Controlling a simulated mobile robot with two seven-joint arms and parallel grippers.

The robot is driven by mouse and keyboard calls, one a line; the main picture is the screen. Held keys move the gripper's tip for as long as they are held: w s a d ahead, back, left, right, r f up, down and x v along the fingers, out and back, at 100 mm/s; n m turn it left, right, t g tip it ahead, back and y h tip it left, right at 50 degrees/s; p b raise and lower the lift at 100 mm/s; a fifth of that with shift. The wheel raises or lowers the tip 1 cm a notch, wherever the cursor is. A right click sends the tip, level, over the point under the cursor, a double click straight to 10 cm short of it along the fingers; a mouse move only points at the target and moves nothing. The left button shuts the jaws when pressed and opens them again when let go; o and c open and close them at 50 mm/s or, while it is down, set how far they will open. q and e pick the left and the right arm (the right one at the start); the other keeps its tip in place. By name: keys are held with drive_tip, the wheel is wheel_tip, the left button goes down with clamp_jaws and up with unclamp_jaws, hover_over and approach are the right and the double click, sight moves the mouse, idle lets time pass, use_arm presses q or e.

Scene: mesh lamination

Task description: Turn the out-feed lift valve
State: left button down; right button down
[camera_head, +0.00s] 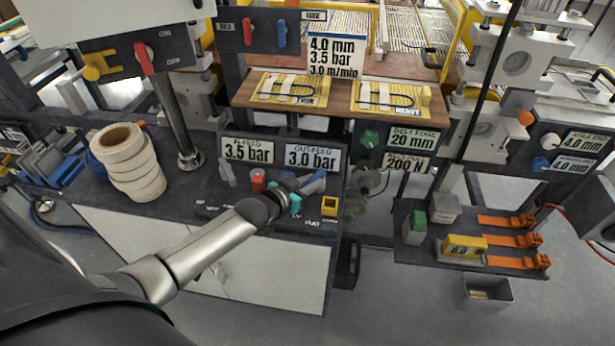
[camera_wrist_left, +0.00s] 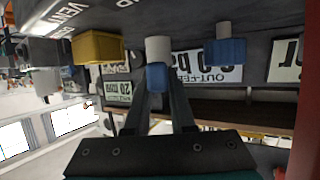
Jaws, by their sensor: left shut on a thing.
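The out-feed lift valve's blue-and-grey handle (camera_head: 315,183) stands on the dark console below the OUT-FEED 3.0 bar sign (camera_head: 312,157). My left gripper (camera_head: 304,190) reaches it from the lower left. In the left wrist view, the two dark fingers (camera_wrist_left: 160,98) are shut on the blue end of the handle (camera_wrist_left: 156,77), and its grey part rises between the blue end and the panel. The wrist view shows the panel upside down. White VENT lettering (camera_wrist_left: 60,18) is on the panel near the handle. My right gripper is not in view.
A second blue-and-grey handle (camera_wrist_left: 225,48) is close beside the held one. A yellow block (camera_wrist_left: 97,46) is on its other side; it shows in the head view too (camera_head: 329,206). A red knob (camera_head: 257,180) and grey lever (camera_head: 227,174) stand left, near white rolls (camera_head: 130,165).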

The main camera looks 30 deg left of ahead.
use_arm(q)
drive_tip(key=shift+r, duration=0.15)
drive_tip(key=c, duration=0.8)
unclamp_jaws()
drive_tip(key=shift+o, duration=0.2)
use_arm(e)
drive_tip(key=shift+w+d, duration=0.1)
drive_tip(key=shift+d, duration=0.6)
use_arm(q)
drive_tip(key=shift+s, duration=0.45)
drive_tip(key=p+v, duration=0.3)
drive_tip(key=v, duration=1.1)
drive_tip(key=shift+r, duration=0.15)
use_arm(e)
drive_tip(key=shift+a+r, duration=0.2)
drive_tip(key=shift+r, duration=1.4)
use_arm(q)
drive_tip(key=shift+s+a, duration=0.1)
drive_tip(key=shift+s, duration=0.05)
